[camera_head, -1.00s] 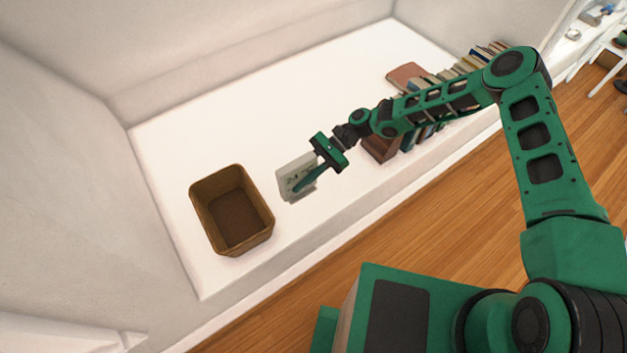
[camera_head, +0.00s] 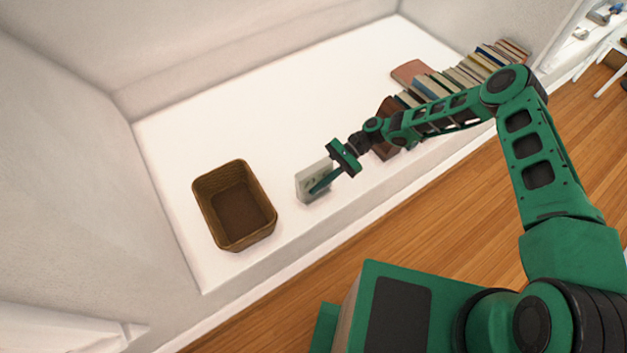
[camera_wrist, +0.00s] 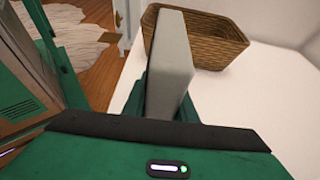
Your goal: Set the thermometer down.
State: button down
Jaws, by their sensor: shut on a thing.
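The thermometer (camera_head: 312,180) is a pale grey-white, flat box with small markings on its face. My gripper (camera_head: 322,185) is shut on it, with one green finger across its face in the head view. It stands roughly upright at the white ledge (camera_head: 270,115), to the right of the basket. I cannot tell whether its lower edge touches the ledge. In the wrist view the thermometer (camera_wrist: 170,65) shows as a plain grey slab between the fingers, and its marked face is hidden.
An empty brown woven basket (camera_head: 236,206) stands on the ledge to the left; it also shows behind the thermometer in the wrist view (camera_wrist: 215,40). A row of books (camera_head: 462,78) stands at the right, with a brown book (camera_head: 410,72) lying flat. The ledge's middle is clear.

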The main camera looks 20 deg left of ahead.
aim_at(330, 168)
jog(key=shift+f, duration=0.6)
jog(key=c, duration=1.4)
grip_release()
jog(key=shift+c, duration=0.2)
jog(key=shift+r, duration=0.2)
jog(key=v, duration=0.6)
jog(key=shift+w+d+r, duration=0.1)
jog(key=shift+w+r, duration=0.05)
jog(key=shift+r, duration=0.35)
jog(key=shift+w+d+r, duration=0.25)
jog(key=shift+w+d, duration=0.1)
